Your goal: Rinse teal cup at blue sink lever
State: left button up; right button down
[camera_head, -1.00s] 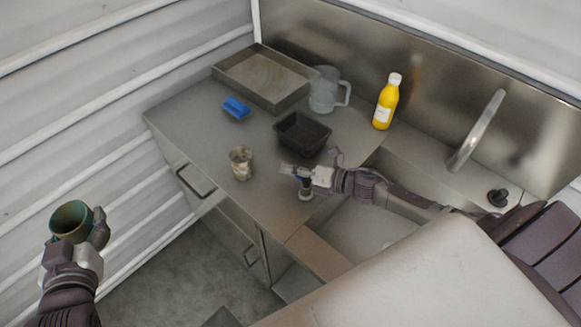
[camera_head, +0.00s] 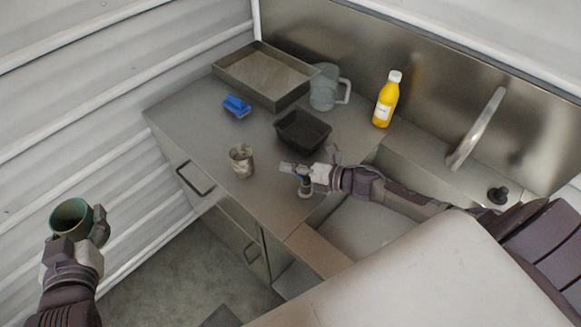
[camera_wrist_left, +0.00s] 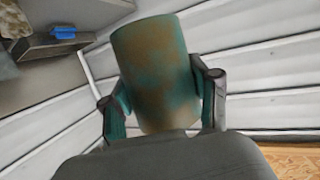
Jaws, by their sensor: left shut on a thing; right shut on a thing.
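The teal cup (camera_head: 73,216), stained with brown patches, is in my left gripper (camera_head: 80,240), off to the left of the counter and above the floor. In the left wrist view the cup (camera_wrist_left: 157,72) sits between the two fingers (camera_wrist_left: 162,105), which are shut on it. My right gripper (camera_head: 300,170) is at the counter's front edge, left of the sink basin. I cannot tell whether this is the blue sink lever.
A curved metal spout (camera_head: 475,130) and a black knob (camera_head: 498,196) stand by the sink basin (camera_head: 365,232). The counter (camera_head: 195,125) holds a stained cup (camera_head: 241,161), black tub (camera_head: 302,132), blue sponge-like block (camera_head: 236,106), metal tray (camera_head: 245,82), clear jug (camera_head: 325,88) and yellow bottle (camera_head: 386,100).

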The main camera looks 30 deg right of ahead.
pick_arm(q)
notch_tip(320, 180, down, 5)
jog(key=b, duration=0.4)
jog(key=shift+b, duration=0.35)
pick_arm(e)
jog(key=n+g, duration=0.1)
jog(key=n+y, duration=0.1)
jog(key=a+g+y, duration=0.1)
jog(key=shift+s+f+n+g, duration=0.2)
jog(key=shift+f+n+g, duration=0.1)
jog(key=shift+n, duration=0.1)
pick_arm(q)
jog(key=shift+f, duration=0.3)
pick_arm(e)
jog(key=shift+s+a+r+n+g+y, duration=0.2)
jog(key=shift+n+g+y, duration=0.1)
jog(key=shift+y, duration=0.2)
jog(key=shift+r, duration=0.1)
jog(key=c, duration=1.2)
grip_release()
pick_arm(q)
jog(key=shift+r, duration=0.1)
pick_arm(e)
jog(key=v, duration=0.7)
jog(key=shift+s+d, duration=0.1)
jog(key=shift+d, duration=0.15)
jog(key=shift+r, duration=0.1)
